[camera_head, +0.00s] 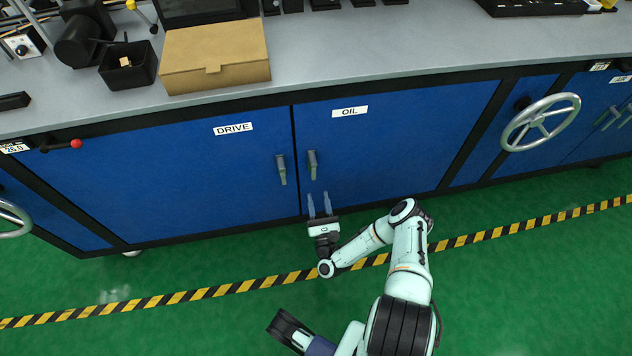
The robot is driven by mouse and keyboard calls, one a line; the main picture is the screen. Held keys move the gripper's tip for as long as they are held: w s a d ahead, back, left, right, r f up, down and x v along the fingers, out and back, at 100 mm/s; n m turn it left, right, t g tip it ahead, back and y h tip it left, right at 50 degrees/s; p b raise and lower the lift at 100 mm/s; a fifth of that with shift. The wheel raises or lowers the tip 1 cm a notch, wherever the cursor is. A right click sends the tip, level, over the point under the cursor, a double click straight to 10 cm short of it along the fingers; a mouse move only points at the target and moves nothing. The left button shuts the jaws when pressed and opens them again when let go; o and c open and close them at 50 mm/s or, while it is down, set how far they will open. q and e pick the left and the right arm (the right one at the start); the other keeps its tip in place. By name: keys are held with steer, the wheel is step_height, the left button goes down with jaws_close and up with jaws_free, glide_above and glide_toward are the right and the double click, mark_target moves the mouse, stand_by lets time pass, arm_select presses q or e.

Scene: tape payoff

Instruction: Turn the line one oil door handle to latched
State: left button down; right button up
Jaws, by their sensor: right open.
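The blue oil door (390,140) carries a white label (349,111) reading OIL. Its handle (312,165) is a grey-green lever near the door's left edge, hanging about straight down. My right gripper (320,205) is open and empty just below the handle, apart from it, with its fingers pointing up toward the door.
The drive door (200,185), left of the oil door, has a similar handle (281,170). A cardboard box (215,55) lies on the bench. The green floor in front is clear.

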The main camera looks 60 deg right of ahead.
arm_select(q)
steer(key=shift+w+r, duration=0.5)
steer(key=shift+w, duration=0.1)
arm_select(e)
steer(key=shift+v, duration=2.1)
